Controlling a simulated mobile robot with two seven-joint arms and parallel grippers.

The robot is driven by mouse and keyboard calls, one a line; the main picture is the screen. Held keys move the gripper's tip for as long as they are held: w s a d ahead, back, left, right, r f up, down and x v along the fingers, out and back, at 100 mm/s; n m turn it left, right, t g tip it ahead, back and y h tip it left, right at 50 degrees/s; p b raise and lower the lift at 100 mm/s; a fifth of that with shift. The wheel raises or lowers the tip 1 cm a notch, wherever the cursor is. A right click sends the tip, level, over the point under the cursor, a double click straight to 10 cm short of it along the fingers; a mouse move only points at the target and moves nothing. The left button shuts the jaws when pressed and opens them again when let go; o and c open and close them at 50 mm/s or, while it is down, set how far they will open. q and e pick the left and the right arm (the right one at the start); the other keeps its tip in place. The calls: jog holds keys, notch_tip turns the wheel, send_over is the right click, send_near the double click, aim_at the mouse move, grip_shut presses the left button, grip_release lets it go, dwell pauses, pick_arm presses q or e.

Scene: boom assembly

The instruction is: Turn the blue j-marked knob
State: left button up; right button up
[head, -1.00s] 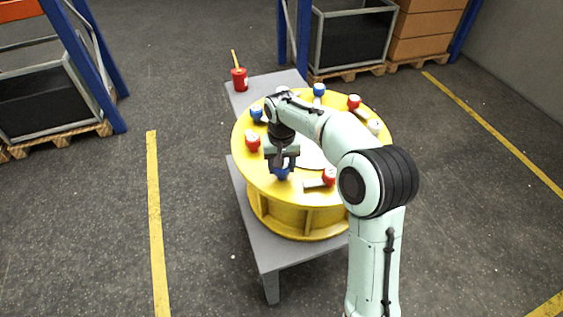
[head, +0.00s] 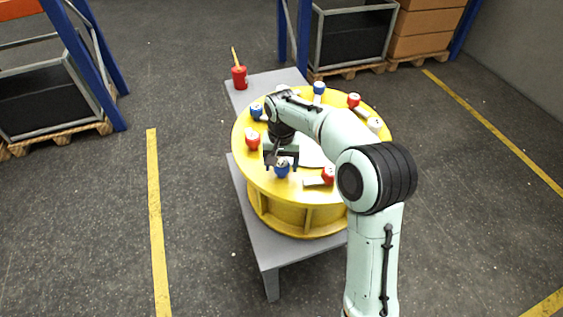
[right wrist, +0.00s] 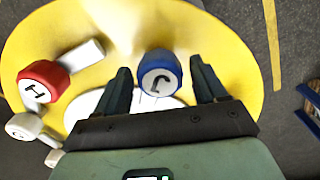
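The blue knob marked J (head: 282,169) stands on the near-left part of the round yellow drum (head: 285,206). In the right wrist view the blue knob (right wrist: 160,73) sits between the two fingers, its white top with the letter facing the camera. My right gripper (head: 282,160) is just above and behind the knob in the head view. In the right wrist view the gripper (right wrist: 163,80) is open, with a gap on both sides of the knob. My left gripper is not in view.
A red knob marked H (right wrist: 40,81) with a white handle is the neighbour; it also shows in the head view (head: 328,175). Another red knob (head: 252,141) stands to the left. Several knobs ring the drum. A red can (head: 239,77) stands on the grey table (head: 273,250).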

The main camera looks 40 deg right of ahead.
aim_at(282, 163)
jog(key=shift+r, duration=0.15)
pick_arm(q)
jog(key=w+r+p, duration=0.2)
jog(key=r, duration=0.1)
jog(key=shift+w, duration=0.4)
pick_arm(e)
notch_tip(282, 163, up, 13)
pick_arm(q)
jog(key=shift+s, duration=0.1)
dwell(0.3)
